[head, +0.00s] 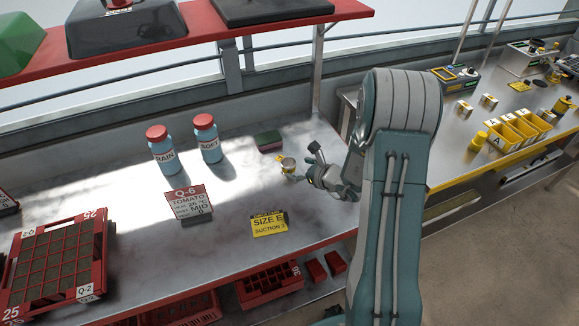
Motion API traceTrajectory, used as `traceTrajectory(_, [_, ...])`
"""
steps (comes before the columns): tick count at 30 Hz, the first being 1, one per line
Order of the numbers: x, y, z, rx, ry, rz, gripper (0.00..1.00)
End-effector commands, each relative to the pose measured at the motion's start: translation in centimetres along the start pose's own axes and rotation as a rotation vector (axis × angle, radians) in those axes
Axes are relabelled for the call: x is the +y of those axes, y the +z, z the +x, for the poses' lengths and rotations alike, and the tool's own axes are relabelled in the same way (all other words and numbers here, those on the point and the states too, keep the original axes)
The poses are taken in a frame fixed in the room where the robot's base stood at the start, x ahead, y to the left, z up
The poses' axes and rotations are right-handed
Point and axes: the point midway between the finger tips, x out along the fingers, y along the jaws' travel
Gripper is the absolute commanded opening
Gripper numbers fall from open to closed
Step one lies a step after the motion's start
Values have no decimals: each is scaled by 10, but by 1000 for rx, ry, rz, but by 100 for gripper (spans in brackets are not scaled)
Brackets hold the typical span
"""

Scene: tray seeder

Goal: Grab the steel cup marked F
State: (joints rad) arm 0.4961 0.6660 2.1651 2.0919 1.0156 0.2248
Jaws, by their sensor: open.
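A small steel cup (289,164) with yellow parts stands on the marble-look bench, right of the middle of the head view. Any letter on it is too small to read. My gripper (310,164) is just right of the cup, its fingers spread and pointing left toward it. It is open, and nothing shows held in it. Whether a fingertip touches the cup cannot be told from this view.
A green and dark block (268,141) lies behind the cup. Two blue bottles (207,139) with red caps stand to the left. A tomato sign (188,204) and a yellow size sign (269,224) stand nearer. A red tray (104,255) sits at left. A red shelf (215,32) hangs above.

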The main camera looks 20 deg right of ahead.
Motion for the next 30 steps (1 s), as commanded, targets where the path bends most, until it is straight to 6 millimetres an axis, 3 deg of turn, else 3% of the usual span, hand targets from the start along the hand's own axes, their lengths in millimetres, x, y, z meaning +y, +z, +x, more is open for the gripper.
traceTrajectory(1, [-10,-18,1,8,-45,62,100])
traceTrajectory(3, [-21,-33,2,11,-96,120,100])
traceTrajectory(6, [-31,-44,2,12,-135,164,100])
traceTrajectory(15, [-39,-48,42,12,-141,173,100])
traceTrajectory(23, [-40,-49,66,12,-141,171,100])
traceTrajectory(30, [-44,-51,102,12,-141,172,100])
